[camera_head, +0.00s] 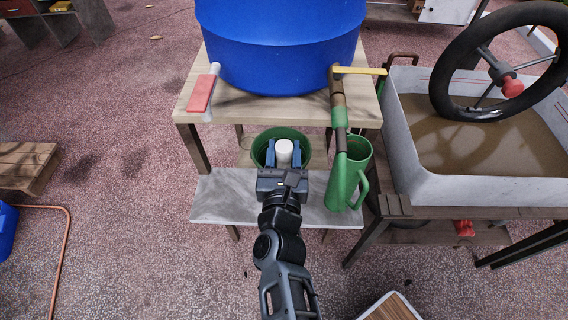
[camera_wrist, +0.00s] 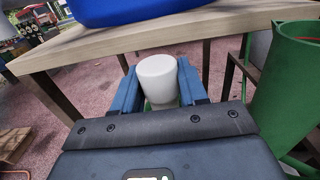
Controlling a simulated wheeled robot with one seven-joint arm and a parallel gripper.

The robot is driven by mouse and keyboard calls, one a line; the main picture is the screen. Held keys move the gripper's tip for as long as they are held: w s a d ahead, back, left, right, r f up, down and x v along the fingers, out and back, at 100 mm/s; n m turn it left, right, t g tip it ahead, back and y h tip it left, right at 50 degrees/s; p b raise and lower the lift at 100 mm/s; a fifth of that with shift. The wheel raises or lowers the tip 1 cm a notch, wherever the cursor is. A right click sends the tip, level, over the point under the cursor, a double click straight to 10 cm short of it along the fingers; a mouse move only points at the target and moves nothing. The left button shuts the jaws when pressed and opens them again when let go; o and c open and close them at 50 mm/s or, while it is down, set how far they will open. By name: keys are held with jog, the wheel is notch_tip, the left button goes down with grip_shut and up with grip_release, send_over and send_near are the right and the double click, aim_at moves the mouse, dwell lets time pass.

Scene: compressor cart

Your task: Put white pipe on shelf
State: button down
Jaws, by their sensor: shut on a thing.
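The white pipe (camera_head: 284,150) is a short white cylinder between the two blue fingers of my gripper (camera_head: 284,156). In the wrist view the white pipe (camera_wrist: 158,80) stands roughly upright, with my gripper (camera_wrist: 159,92) shut on its sides. In the head view my gripper is over or in front of a green bucket (camera_head: 265,145), near a low grey shelf (camera_head: 215,196). The wooden table top (camera_wrist: 60,55) is just beyond the pipe in the wrist view. The pipe's lower end is mostly hidden.
A blue barrel (camera_head: 280,50) stands on the wooden table (camera_head: 190,112). A green watering can (camera_head: 342,180) is close right of my gripper. A grey basin (camera_head: 440,190) with a black wheel (camera_head: 490,110) is further right. Pink floor lies open on the left.

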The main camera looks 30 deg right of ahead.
aim_at(284, 164)
jog(key=shift+f, duration=1.95)
jog(key=shift+f, duration=0.15)
jog(key=c, duration=0.6)
grip_release()
jog(key=shift+r, duration=0.25)
jog(key=b+v, duration=0.2)
jog(key=v, duration=1)
jog(key=shift+f, duration=0.1)
